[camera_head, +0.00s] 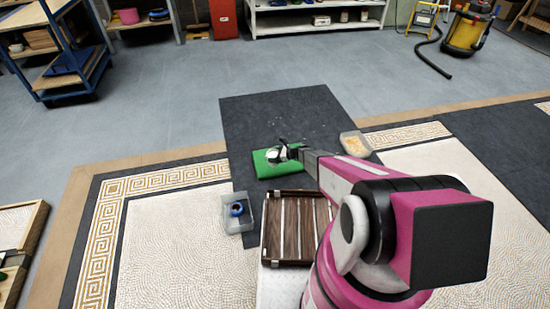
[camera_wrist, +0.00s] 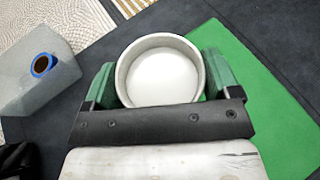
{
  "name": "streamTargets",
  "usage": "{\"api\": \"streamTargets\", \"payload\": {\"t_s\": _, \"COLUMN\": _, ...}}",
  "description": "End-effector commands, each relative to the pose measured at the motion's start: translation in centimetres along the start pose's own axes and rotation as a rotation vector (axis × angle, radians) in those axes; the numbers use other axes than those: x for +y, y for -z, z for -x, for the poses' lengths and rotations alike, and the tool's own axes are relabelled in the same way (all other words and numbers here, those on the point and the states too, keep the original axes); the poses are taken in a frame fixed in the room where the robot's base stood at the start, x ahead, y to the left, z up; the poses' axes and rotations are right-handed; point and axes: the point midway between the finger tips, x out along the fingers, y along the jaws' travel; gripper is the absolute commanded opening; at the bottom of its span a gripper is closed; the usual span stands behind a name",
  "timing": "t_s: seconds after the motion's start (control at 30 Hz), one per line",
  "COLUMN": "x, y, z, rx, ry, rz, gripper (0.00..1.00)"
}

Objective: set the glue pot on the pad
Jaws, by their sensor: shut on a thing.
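The glue pot (camera_wrist: 160,75) is a round, pale metal-rimmed pot with white inside, seen from above in the wrist view. My gripper (camera_wrist: 160,82) is shut on it, with a green finger on each side. The pad (camera_wrist: 255,90) is a flat green square, showing mostly to the right of the pot. In the head view the pad (camera_head: 264,167) lies on dark floor, and my gripper (camera_head: 284,153) is over it with the pot (camera_head: 272,155) partly hidden. I cannot tell whether the pot touches the pad.
A translucent bin (camera_head: 232,222) with a blue-ringed item is left of the pad. Another bin (camera_head: 355,143) with pale yellow contents is at right. A slatted wooden tray (camera_head: 272,230) is in front. Dark floor (camera_head: 265,110) beyond the pad is mostly clear.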

Motion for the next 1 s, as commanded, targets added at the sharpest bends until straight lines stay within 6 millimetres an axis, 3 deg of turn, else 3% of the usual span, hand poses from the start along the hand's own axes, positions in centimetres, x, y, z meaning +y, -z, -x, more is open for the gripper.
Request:
{"api": "streamTargets", "payload": {"t_s": 0.1, "x": -2.8, "y": 1.5, "z": -1.4, "rx": -0.001, "ry": 0.001, "rz": 0.0, "gripper": 0.49}}
{"api": "streamTargets", "payload": {"t_s": 0.3, "x": -5.2, "y": 2.6, "z": -2.5, "rx": -0.001, "ry": 0.0, "rz": 0.0, "gripper": 0.49}}
{"api": "streamTargets", "payload": {"t_s": 0.47, "x": -5.3, "y": 3.5, "z": -2.9, "rx": -0.001, "ry": 0.0, "rz": -0.001, "gripper": 0.49}}
{"api": "streamTargets", "payload": {"t_s": 0.7, "x": -5.2, "y": 6.2, "z": -4.1, "rx": -0.002, "ry": 0.0, "rz": 0.0, "gripper": 0.49}}
{"api": "streamTargets", "payload": {"t_s": 1.0, "x": -5.0, "y": 6.4, "z": -4.1, "rx": -0.002, "ry": 0.0, "rz": 0.0, "gripper": 0.49}}
